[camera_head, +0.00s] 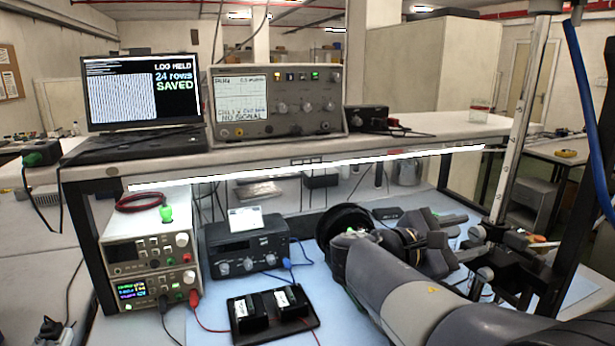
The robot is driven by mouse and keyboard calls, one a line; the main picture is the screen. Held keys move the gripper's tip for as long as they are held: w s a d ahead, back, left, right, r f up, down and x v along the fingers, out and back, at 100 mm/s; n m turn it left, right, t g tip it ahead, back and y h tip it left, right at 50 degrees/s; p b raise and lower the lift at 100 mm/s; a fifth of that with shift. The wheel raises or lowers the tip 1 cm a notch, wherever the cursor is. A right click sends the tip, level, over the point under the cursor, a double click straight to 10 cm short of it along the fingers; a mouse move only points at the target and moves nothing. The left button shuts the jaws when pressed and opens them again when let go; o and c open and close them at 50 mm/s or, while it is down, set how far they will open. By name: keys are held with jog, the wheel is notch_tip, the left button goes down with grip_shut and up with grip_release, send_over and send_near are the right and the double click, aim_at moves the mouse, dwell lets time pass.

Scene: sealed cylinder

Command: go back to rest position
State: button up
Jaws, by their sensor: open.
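My arm reaches in from the lower right over the blue mat (335,285), and its wrist bends back to the right. My gripper (468,236) is at the end of it, beside the metal stand (515,140) on the right. Its two grey fingers are apart, and I see nothing held between them. The fingertips are close to the clamp parts on the stand; I cannot tell whether they touch. My arm hides part of the mat and the bench behind it.
A raised shelf (280,162) carries a laptop (140,95), a signal instrument (275,100) and a clear jar (480,110). Below stand stacked power supplies (150,265), a black box instrument (245,245) and a black tray with two modules (270,315). A blue cable (592,120) hangs at right.

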jog(key=n+p, duration=0.2)
jog(key=n, duration=0.1)
jog(key=n+p, duration=0.1)
jog(key=n, duration=0.1)
jog(key=shift+r+t, duration=0.25)
jog(key=shift+t, duration=0.05)
jog(key=b+v, duration=0.1)
jog(key=v, duration=0.9)
jog(key=shift+s+a+f+b, duration=0.2)
jog(key=shift+a+f+b, duration=0.05)
jog(key=shift+a+b, duration=0.1)
